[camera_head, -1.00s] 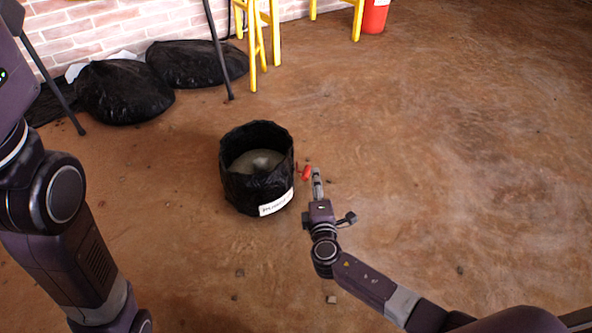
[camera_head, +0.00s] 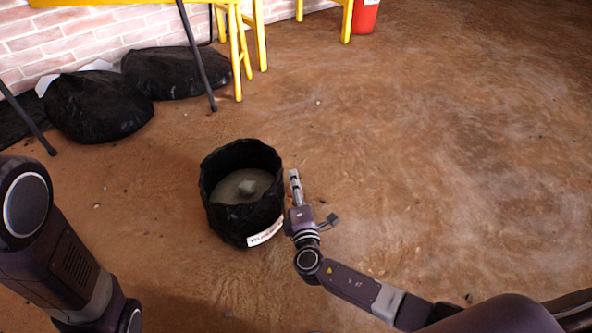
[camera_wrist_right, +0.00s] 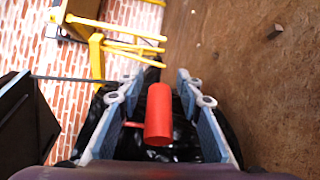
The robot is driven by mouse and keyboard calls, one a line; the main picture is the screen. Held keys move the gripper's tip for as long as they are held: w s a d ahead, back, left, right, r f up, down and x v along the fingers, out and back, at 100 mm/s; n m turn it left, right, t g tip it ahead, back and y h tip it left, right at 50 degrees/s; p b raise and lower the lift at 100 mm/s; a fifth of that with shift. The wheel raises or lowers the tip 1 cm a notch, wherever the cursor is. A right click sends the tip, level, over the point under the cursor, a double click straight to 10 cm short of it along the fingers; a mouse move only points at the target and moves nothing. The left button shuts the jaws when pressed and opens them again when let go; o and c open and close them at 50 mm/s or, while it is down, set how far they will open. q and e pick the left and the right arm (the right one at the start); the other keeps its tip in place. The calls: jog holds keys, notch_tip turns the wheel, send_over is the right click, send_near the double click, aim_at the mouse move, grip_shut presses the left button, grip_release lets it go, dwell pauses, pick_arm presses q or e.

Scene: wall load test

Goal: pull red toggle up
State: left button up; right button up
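The red toggle (camera_wrist_right: 158,115) shows in the right wrist view as a red cylinder with a thin red stem to its left. My right gripper (camera_wrist_right: 154,88) is open, with one finger on each side of the toggle and a visible gap to each finger. In the head view my right gripper (camera_head: 296,187) is just right of the black bucket (camera_head: 242,222), and it mostly hides the toggle there. The bucket has a white label and a grey fill. My left arm shows at the left edge of the head view, but its gripper is out of the picture.
Black bags (camera_head: 98,105) lie by the brick wall (camera_head: 60,45) at the back left. Yellow stool legs (camera_head: 237,60) and a dark pole (camera_head: 196,58) stand in front of them. A red container (camera_head: 365,15) is at the back. The brown floor (camera_head: 450,150) on the right is clear.

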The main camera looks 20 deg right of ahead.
jog(key=shift+w, duration=0.25)
grip_shut()
dwell(0.3)
